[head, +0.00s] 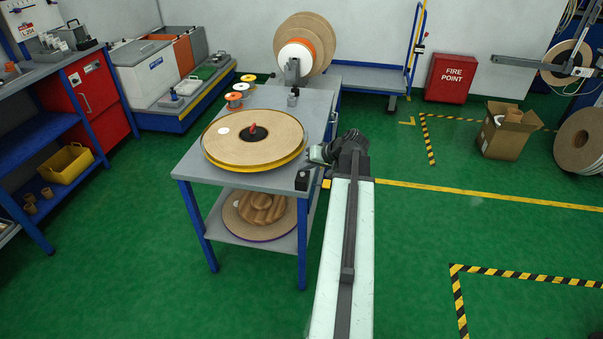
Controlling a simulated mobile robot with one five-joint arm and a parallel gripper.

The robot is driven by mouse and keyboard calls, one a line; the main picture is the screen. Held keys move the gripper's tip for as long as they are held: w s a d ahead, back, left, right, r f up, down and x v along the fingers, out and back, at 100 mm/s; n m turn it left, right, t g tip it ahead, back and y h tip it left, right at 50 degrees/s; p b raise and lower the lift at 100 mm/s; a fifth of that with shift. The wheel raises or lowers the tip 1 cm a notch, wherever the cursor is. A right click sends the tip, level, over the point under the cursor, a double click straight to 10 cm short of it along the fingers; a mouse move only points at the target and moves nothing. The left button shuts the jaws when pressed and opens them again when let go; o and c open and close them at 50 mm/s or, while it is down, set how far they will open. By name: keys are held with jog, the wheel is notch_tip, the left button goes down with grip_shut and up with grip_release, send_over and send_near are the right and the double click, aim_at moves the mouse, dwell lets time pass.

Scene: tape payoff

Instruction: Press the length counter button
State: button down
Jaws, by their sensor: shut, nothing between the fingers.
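A small black box (302,180) stands at the front right corner of the grey table top. It may be the length counter, but it is too small for me to make out a button or display. My gripper (313,154) is at the end of my arm, at the table's right edge. It points left, shut and empty, a little behind the black box in the picture and apart from it. The fingertips are small and partly merge with the background.
A large tape reel (225,141) with a red centre knob covers most of the table (191,171). Small spools (234,99) and a black item (292,100) sit behind it. A lower shelf (228,223) holds another reel.

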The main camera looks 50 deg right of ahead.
jog(key=shift+r, duration=0.3)
notch_tip(320, 180, up, 5)
jog(key=p, duration=0.5)
dwell(0.7)
